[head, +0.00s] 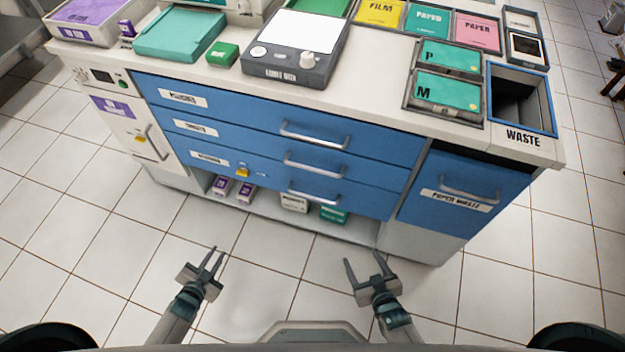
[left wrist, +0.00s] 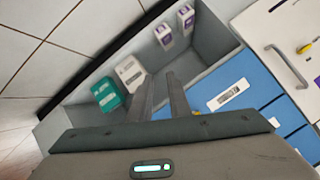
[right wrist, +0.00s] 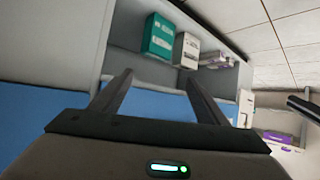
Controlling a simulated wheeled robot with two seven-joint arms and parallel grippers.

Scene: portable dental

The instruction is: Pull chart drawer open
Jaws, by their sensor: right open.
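The blue cabinet has three stacked drawers, each with a silver bar handle: top (head: 314,135), middle (head: 315,164) and bottom (head: 313,193). All three look closed. Their white labels are too small to read surely, so I cannot tell which is the chart drawer. The bottom drawer front carries a yellow lock piece (head: 243,171). My left gripper (head: 216,251) is empty, its fingers a little apart, in front of the cabinet and below the drawers. My right gripper (head: 362,256) is wide open and empty, in front of the cabinet's lower right. Neither touches a handle.
Boxes stand on the open shelf (head: 270,212) under the drawers. A paper waste drawer (head: 466,190) is at the right, under the waste bin opening (head: 521,98). A white door (head: 137,130) with a handle is at the left. The tiled floor before the cabinet is clear.

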